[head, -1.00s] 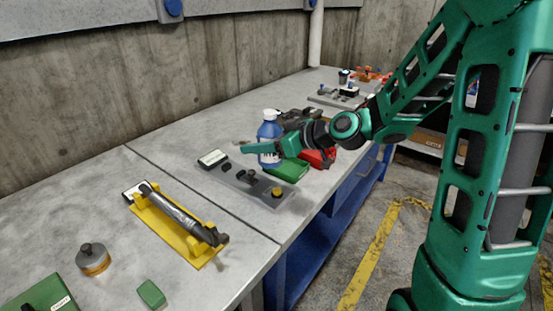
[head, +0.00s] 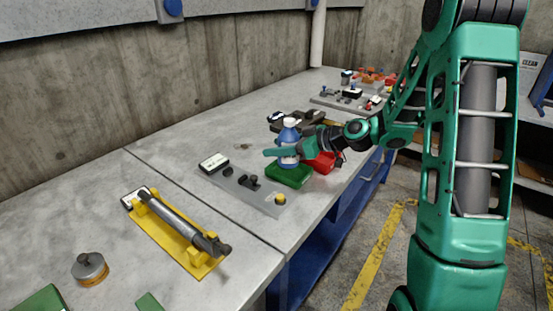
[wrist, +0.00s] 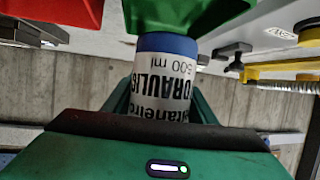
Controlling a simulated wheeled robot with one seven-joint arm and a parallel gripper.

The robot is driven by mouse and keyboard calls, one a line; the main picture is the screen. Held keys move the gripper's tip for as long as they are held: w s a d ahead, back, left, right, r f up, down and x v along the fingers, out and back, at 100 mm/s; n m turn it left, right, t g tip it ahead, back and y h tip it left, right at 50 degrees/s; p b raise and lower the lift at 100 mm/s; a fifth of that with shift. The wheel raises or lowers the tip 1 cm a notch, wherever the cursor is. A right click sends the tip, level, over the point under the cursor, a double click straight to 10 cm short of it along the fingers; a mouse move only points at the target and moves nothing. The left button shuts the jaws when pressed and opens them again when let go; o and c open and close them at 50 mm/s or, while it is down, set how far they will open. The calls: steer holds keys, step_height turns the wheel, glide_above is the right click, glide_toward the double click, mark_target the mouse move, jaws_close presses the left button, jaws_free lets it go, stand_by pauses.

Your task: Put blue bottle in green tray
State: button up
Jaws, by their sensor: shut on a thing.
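The blue bottle (head: 289,134) has a white cap and a white label and stands upright in the head view. My gripper (head: 283,153) is shut on its middle from the right. The green tray (head: 290,178) lies directly below the bottle. In the wrist view the bottle (wrist: 168,75) sits between my fingers (wrist: 166,105), with its blue base close to the green tray (wrist: 188,20). I cannot tell whether the base touches the tray. The tray's inside is hidden.
A red tray (head: 322,162) stands right beside the green one, near the bench edge. A grey plate with knobs (head: 240,186) lies to the left. A yellow holder with a dark cylinder (head: 180,232) is nearer. The bench behind the bottle is partly clear.

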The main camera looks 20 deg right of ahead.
steer(key=shift+d+f, duration=0.1)
steer(key=shift+f, duration=1.9)
steer(key=shift+f, duration=0.1)
steer(key=o, duration=1.2)
steer(key=shift+o, duration=0.2)
